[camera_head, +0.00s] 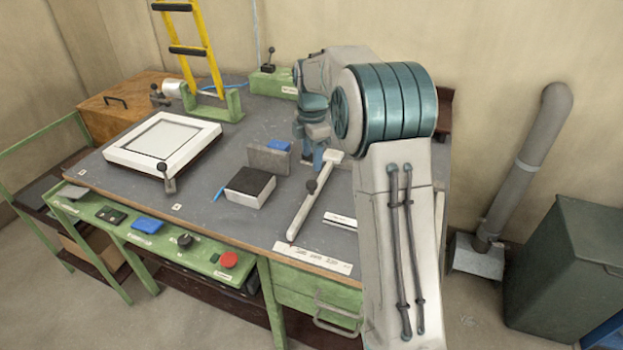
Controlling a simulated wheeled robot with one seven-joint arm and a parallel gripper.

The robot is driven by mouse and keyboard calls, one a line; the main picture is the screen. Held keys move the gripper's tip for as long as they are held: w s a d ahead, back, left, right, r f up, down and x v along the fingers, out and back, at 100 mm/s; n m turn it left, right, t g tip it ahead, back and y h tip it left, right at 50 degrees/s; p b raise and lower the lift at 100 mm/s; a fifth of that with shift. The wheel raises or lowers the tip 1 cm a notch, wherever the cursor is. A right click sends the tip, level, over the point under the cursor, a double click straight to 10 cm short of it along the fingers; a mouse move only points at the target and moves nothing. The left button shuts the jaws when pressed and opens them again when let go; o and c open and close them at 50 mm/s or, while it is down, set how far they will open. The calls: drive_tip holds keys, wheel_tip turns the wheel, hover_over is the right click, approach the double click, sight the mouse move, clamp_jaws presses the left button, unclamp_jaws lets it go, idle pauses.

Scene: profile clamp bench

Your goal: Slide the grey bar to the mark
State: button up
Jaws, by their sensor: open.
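A grey bar (268,159) stands on edge on the dark bench top, near the middle. It is just behind a block with a black top and white sides (250,185). My gripper (318,162) is open and low over the bench, to the right of the grey bar. My arm partly hides the gripper, and I cannot tell whether it touches anything. Small white labels lie on the bench near its front edge, one at front left (178,207). I cannot tell which sign is the mark.
A long pale handle with a dark knob (313,194) lies right of the block. A blue piece (279,145) is behind the bar. A white frame (162,142) and yellow ladder-like rails (189,45) are at left. A red button (229,260) is on the front panel.

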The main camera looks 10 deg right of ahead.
sight(312, 183)
wheel_tip(312, 183, down, 9)
drive_tip(key=shift+r+p, duration=0.15)
drive_tip(key=shift+p, duration=0.15)
